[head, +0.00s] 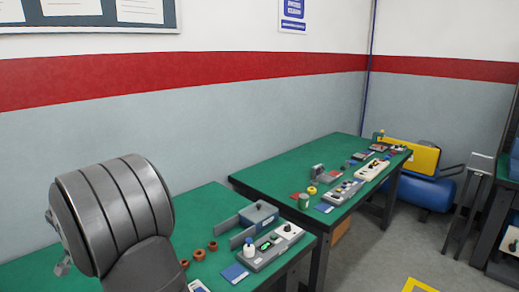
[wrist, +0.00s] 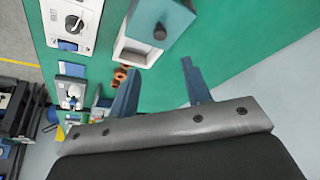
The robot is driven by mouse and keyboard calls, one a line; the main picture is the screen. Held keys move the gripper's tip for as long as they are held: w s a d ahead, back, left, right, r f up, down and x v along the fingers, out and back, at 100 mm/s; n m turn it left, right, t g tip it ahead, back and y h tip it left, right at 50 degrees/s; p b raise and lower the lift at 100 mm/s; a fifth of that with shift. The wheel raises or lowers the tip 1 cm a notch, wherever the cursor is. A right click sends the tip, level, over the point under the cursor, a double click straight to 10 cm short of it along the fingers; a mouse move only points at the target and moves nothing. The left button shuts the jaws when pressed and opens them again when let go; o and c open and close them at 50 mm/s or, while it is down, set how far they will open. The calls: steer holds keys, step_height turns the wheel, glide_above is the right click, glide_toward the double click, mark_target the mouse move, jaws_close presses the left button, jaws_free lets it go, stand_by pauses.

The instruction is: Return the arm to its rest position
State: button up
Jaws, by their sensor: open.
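My gripper (wrist: 160,68) shows in the wrist view with its two blue-grey fingers spread apart and nothing between them. It is over the green bench top (wrist: 215,40), and its height above the bench is hard to tell. In the head view my dark grey arm (head: 115,215) fills the lower left, in front of the near bench; the gripper's fingers cannot be made out there. A grey-teal box with a dark knob (wrist: 150,35) lies just beyond the fingertips in the wrist view. Brown rings (wrist: 120,75) lie beside the left finger, partly hidden by it.
The near green bench holds a grey box (head: 258,217), a control panel (head: 270,251), brown rings (head: 198,254) and a blue card (head: 235,273). A second green bench (head: 290,172) with several small parts stands behind. A wall (head: 200,130) runs along the back.

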steer(key=x, duration=1.2)
steer(key=shift+f, duration=0.2)
steer(key=w+d, duration=0.7)
steer(key=v, duration=1.7)
steer(key=w+d+f+m+g+y, duration=0.1)
steer(key=w+d+m+g+y, duration=0.2)
steer(key=d+m, duration=0.3)
steer(key=shift+w+f+m+y, duration=0.3)
steer(key=shift+w+f+m, duration=0.1)
steer(key=shift+w+m, duration=0.2)
steer(key=s+a+r+n+t+h, duration=0.2)
steer(key=s+a+n+t+h, duration=0.15)
steer(key=a+n, duration=0.3)
steer(key=shift+n+g, duration=0.25)
steer(key=shift+n, duration=0.1)
steer(key=shift+s+x, duration=0.15)
steer(key=shift+x, duration=1.05)
steer(key=shift+s+x, duration=0.1)
steer(key=shift+x, duration=1.15)
